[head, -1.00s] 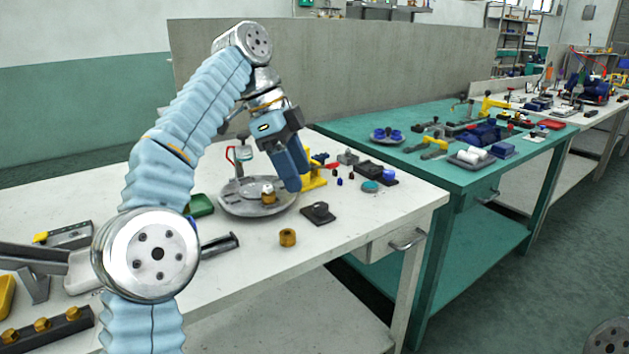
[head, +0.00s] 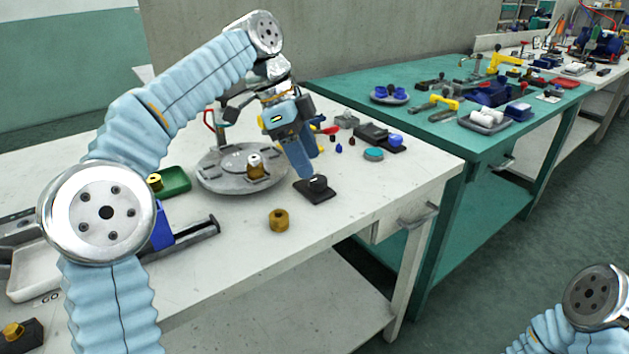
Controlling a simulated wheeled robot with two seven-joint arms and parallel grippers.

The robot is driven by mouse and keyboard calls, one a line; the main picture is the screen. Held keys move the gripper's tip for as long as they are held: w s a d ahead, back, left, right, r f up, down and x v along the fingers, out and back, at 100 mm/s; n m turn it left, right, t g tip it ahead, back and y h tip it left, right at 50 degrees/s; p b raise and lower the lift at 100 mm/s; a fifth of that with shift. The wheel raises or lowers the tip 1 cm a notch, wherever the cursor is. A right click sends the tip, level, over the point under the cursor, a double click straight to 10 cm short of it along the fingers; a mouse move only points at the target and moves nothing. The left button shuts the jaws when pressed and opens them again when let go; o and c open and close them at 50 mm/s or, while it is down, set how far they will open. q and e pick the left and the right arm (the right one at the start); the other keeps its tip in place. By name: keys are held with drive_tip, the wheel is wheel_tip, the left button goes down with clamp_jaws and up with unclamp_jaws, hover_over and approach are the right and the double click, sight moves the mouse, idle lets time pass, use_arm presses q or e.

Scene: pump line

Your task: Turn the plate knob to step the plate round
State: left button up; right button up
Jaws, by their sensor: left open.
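The round grey plate (head: 215,180) lies on the white bench, with a brass and white part (head: 254,168) standing on it. Right of the plate is a small black base carrying the dark plate knob (head: 317,183). My left gripper (head: 306,174) points down at the knob, its blue fingertips close to the knob's upper left side. It is open; whether the fingers touch the knob cannot be told. My right gripper is out of view; only part of my right arm shows at the lower right.
A loose brass piece (head: 279,220) sits in front of the knob base. A green tray (head: 174,181) and a dark rail (head: 190,238) lie left. A teal disc (head: 373,154) and small parts lie behind right. The bench's right front corner is clear.

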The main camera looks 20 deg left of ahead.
sight(317, 178)
use_arm(q)
drive_tip(key=x, duration=0.4)
drive_tip(key=shift+f+b, duration=0.15)
drive_tip(key=shift+b, duration=0.25)
drive_tip(key=c, duration=1)
